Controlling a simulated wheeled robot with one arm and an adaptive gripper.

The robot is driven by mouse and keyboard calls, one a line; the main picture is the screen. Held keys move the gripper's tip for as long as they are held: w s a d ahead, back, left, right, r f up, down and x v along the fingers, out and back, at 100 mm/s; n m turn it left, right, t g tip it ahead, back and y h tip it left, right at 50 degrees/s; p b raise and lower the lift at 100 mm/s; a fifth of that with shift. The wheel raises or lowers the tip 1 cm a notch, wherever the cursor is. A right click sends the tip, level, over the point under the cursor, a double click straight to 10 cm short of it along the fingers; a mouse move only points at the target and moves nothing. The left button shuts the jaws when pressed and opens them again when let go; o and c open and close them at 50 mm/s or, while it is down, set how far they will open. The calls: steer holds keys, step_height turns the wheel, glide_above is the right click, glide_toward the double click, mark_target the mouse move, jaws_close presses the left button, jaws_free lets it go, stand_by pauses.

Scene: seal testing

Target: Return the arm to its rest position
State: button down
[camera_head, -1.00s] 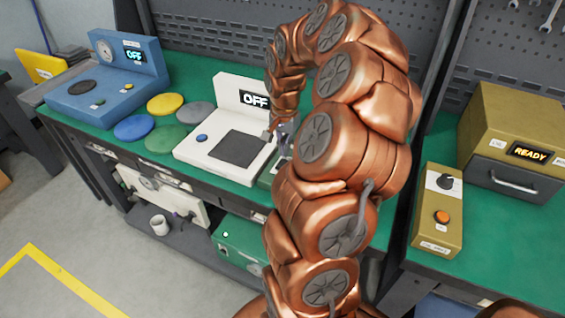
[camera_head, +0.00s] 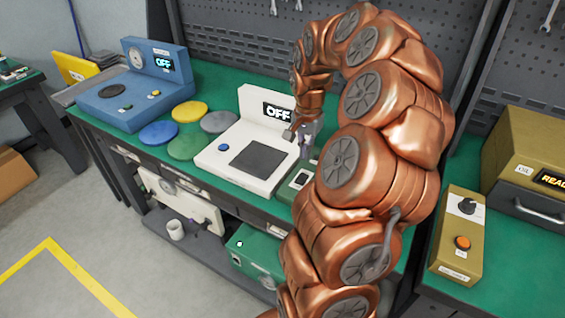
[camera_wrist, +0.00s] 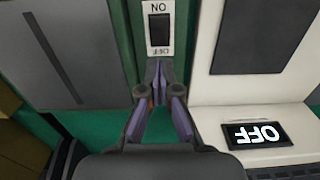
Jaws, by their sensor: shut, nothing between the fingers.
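My copper-coloured arm curves up and over the bench in the head view. My gripper (camera_head: 306,134) hangs fingers down at the right side of the white device (camera_head: 216,155), which shows OFF. In the wrist view my gripper (camera_wrist: 159,75) has its fingertips together with nothing between them. The white device also shows at the right of the wrist view (camera_wrist: 215,60).
A blue device (camera_head: 115,108) reading OFF stands at the bench's left. Several coloured discs (camera_head: 190,112) lie between the two devices. A yellow-brown control box (camera_head: 455,235) and a READY unit (camera_head: 525,150) stand on the right bench.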

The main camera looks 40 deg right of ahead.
steer(key=s+a+r+n+p, duration=0.1)
steer(key=s+a+r+n, duration=0.2)
steer(key=a, duration=0.7)
steer(key=a+r+n, duration=0.3)
steer(key=a+n, duration=0.2)
steer(key=a, duration=0.5)
steer(key=s+a+n+g+p, duration=0.1)
steer(key=s+a+n, duration=0.5)
steer(key=s+a, duration=0.6)
steer(key=s, duration=0.4)
steer(key=shift+f+n+g+p, duration=0.2)
steer(key=shift+n+g+p, duration=0.15)
steer(key=shift+n+g, duration=0.05)
